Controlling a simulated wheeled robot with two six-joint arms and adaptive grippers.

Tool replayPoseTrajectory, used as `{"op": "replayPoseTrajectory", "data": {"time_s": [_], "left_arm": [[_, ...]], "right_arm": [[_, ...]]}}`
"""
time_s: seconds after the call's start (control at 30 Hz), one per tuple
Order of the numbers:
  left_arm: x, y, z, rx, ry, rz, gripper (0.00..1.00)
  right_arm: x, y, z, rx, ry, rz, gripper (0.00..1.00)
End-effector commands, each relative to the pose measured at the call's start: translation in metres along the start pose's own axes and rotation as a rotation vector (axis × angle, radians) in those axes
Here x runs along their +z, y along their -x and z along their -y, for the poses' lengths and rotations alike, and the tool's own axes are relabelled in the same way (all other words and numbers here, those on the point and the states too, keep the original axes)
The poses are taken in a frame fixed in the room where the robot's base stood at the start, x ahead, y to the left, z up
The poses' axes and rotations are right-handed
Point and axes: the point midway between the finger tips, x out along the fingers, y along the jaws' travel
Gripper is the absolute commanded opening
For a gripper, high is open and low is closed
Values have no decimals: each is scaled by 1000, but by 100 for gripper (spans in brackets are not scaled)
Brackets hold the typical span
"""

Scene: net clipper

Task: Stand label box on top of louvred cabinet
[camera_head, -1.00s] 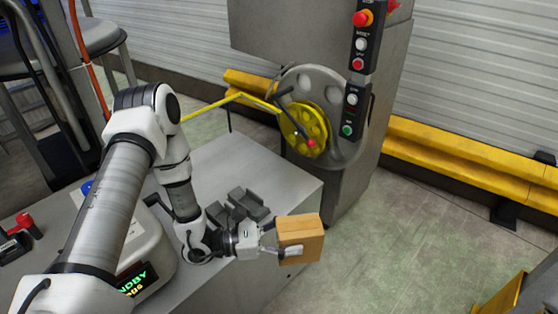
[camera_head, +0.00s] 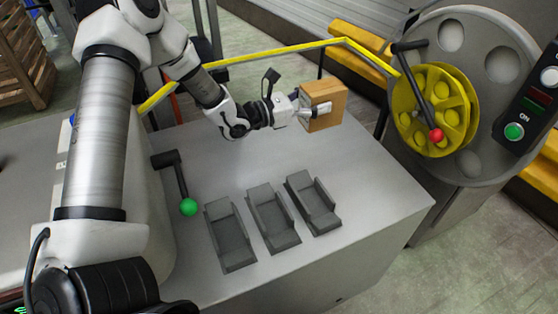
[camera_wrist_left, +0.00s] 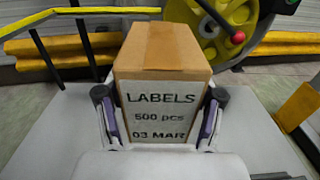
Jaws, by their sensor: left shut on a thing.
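The label box (camera_head: 327,103) is a brown cardboard box held in my left gripper (camera_head: 314,110) above the back part of a grey worktop. In the left wrist view the box (camera_wrist_left: 162,58) is upright, with its white label reading "LABELS 500 pcs 03 MAR" towards the camera. The left gripper's fingers (camera_wrist_left: 160,118) are shut on its two sides. No louvres show in these views, so I cannot tell where the louvred cabinet is. My right gripper is not in view.
Several dark grey holders (camera_head: 272,218) stand on the worktop (camera_head: 365,190). A lever with a green knob (camera_head: 188,207) is left of them. A machine with a yellow wheel (camera_head: 435,108) and red-knobbed crank stands right. A yellow bar (camera_head: 270,54) crosses behind the box.

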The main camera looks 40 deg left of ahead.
Motion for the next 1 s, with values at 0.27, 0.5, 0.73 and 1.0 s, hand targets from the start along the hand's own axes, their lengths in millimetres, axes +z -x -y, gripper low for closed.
{"op": "replayPoseTrajectory", "data": {"time_s": [0.27,0.5,0.73,1.0], "left_arm": [[-52,0,-1,3,0,-4,18],[-94,0,0,1,0,-5,18],[-97,0,-1,2,-1,-1,18],[-100,1,0,2,0,-3,92]], "right_arm": [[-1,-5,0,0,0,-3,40],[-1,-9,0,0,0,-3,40],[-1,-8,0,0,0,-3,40],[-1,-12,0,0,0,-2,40]]}}
